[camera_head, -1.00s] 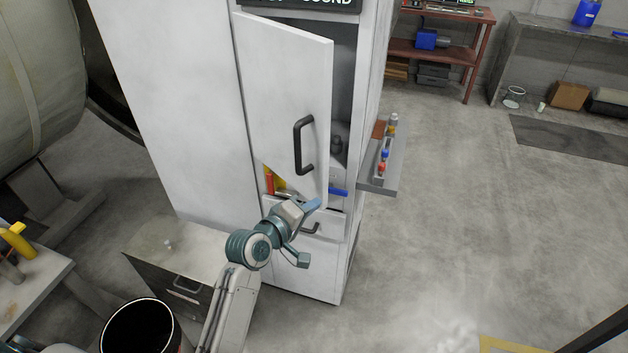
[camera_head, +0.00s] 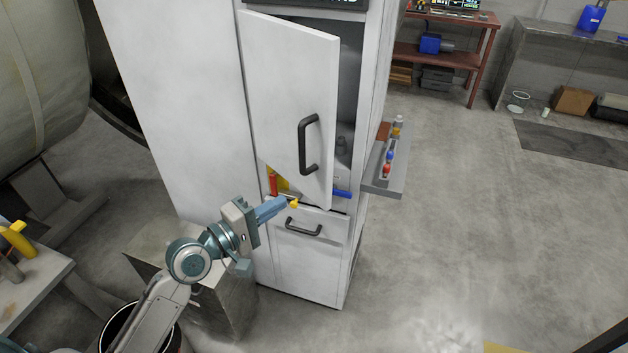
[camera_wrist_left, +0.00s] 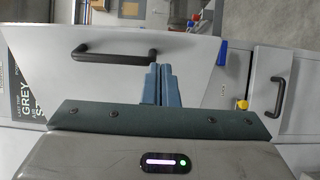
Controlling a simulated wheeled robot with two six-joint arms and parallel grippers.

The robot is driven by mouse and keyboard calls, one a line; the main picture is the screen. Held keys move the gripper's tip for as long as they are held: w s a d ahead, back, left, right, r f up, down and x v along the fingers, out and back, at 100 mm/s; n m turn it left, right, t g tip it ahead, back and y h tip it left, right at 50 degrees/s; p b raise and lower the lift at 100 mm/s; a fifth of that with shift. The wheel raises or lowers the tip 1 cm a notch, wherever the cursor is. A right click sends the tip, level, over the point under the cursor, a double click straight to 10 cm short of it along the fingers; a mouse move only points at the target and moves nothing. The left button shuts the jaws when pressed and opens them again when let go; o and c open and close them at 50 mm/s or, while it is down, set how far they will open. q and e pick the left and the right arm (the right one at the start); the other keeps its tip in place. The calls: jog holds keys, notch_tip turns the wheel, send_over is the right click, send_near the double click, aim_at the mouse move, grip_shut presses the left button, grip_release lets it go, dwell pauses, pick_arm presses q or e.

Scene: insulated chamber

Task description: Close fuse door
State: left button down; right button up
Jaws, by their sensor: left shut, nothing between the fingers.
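The fuse door (camera_head: 287,110) is a white cabinet door with a black bar handle (camera_head: 309,144). It stands ajar, with a gap along its right edge showing the grey cabinet inside. My left gripper (camera_head: 284,206) is shut and empty, just below the door's lower edge and in front of the cabinet. In the left wrist view its closed blue fingers (camera_wrist_left: 162,85) lie over the white door (camera_wrist_left: 120,55), near the black handle (camera_wrist_left: 113,55). I cannot tell whether they touch the door. My right gripper is not in view.
Below the door is a white drawer front (camera_head: 305,255) with a black handle (camera_head: 303,228). Red, yellow and blue items show in the opening. A grey side shelf (camera_head: 384,180) with small coloured items sticks out at right.

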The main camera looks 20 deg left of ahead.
aim_at(324, 176)
pick_arm(q)
jog(key=p+x, duration=0.3)
jog(key=x, duration=0.6)
jog(key=shift+w+d+r, duration=0.15)
jog(key=shift+w+d, duration=0.5)
jog(key=shift+w, duration=0.25)
